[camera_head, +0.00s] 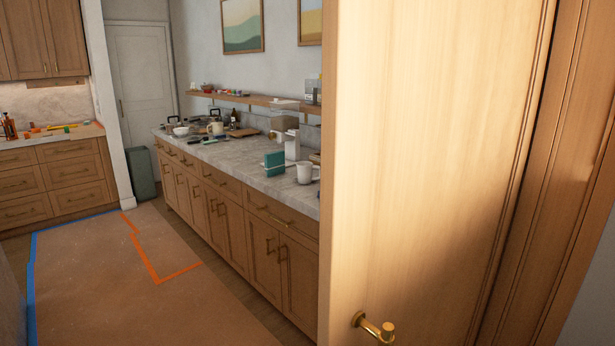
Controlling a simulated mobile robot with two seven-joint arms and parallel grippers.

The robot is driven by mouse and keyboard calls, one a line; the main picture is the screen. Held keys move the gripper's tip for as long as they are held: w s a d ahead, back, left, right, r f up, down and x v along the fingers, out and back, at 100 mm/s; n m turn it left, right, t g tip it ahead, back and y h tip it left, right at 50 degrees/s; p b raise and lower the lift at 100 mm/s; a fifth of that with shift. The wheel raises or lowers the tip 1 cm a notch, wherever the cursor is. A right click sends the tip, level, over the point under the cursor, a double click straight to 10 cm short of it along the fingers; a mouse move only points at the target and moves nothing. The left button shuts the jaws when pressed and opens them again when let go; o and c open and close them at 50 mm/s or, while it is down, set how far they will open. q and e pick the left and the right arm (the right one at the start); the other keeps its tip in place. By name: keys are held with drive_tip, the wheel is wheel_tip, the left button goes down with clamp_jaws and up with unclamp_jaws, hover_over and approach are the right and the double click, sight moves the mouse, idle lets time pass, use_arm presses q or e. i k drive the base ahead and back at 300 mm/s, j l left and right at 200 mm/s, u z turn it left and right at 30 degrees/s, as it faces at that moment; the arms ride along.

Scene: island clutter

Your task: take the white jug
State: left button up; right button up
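A white jug-like vessel (305,173) stands upright near the front edge of the long grey counter (230,152), close to where the wooden door cuts off my view. A smaller pale vessel (215,128) stands farther back on the same counter. I cannot tell for certain which of the two is the white jug. Neither of my grippers is in view.
A wooden door (430,150) with a brass handle (375,328) blocks the right half. A teal box (274,163) and a white appliance (291,143) stand near the nearer vessel. Open floor (150,290) with blue and orange tape lies left of the cabinets.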

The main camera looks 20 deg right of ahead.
sight(305, 168)
drive_tip(key=i+j, duration=0.1)
drive_tip(key=j, duration=0.25)
drive_tip(key=i+j+z, duration=0.15)
drive_tip(key=j, duration=0.2)
drive_tip(key=i+j+z, duration=0.15)
drive_tip(key=i+j, duration=0.15)
drive_tip(key=i, duration=0.2)
drive_tip(key=i+j+z, duration=0.2)
drive_tip(key=i+j, duration=0.15)
drive_tip(key=i, duration=0.15)
drive_tip(key=i+j+z, duration=0.2)
drive_tip(key=i+z, duration=0.2)
drive_tip(key=i, duration=0.3)
drive_tip(key=i+j+z, duration=0.4)
drive_tip(key=i, duration=0.2)
drive_tip(key=i+j+z, duration=0.45)
drive_tip(key=i+j, duration=0.15)
drive_tip(key=i+j+z, duration=0.4)
drive_tip(key=j, duration=0.45)
drive_tip(key=k+l, duration=0.5)
